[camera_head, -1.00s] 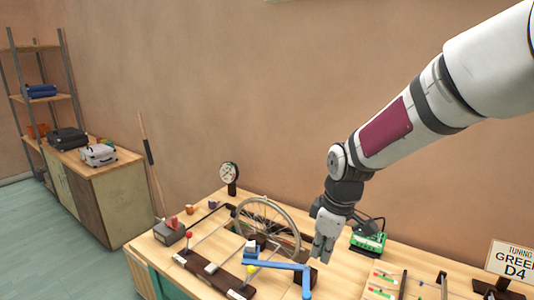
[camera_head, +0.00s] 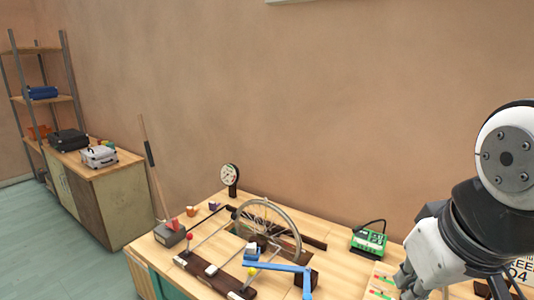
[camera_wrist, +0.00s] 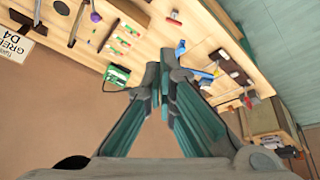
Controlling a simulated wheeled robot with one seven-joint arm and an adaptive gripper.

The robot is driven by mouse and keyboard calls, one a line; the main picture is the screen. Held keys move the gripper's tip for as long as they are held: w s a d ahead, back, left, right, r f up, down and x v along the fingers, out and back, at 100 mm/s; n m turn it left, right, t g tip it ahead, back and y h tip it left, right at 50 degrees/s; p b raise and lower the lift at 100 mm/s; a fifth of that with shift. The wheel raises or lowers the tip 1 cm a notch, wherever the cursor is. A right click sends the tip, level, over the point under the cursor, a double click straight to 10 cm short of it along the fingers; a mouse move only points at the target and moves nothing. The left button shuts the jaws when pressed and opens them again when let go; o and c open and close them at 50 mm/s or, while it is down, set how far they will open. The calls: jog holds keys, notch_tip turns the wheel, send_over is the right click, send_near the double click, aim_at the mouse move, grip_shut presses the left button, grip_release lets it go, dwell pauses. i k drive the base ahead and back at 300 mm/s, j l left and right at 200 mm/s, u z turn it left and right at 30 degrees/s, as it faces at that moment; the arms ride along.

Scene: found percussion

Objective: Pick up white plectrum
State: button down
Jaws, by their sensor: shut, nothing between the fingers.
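I cannot make out a white plectrum in either view; it is too small or hidden. The wooden workbench (camera_head: 335,262) carries a spoked wheel (camera_head: 291,221) on a dark frame, with a blue lever (camera_head: 275,265) in front of it. My gripper (camera_head: 405,285) is at the right of the head view, over the right part of the bench, its fingers partly cut off or hidden. In the wrist view my gripper (camera_wrist: 165,64) is shut and empty, its fingers pointing towards the bench, which appears inverted.
A tuning sign (camera_wrist: 15,42) is at the right end. A round dial (camera_head: 229,175) and a grey block with a red part (camera_head: 170,234) stand to the left.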

aim_at(251, 248)
jog(key=i+j+z, duration=0.1)
jog(key=j, duration=0.35)
jog(key=i+j+z, duration=0.1)
jog(key=j, duration=0.35)
jog(key=i+j+z, duration=0.1)
jog(key=j, duration=0.4)
jog(key=i+j+z, duration=0.1)
jog(key=j, duration=0.4)
jog(key=i+j+z, duration=0.15)
jog(key=j, duration=0.35)
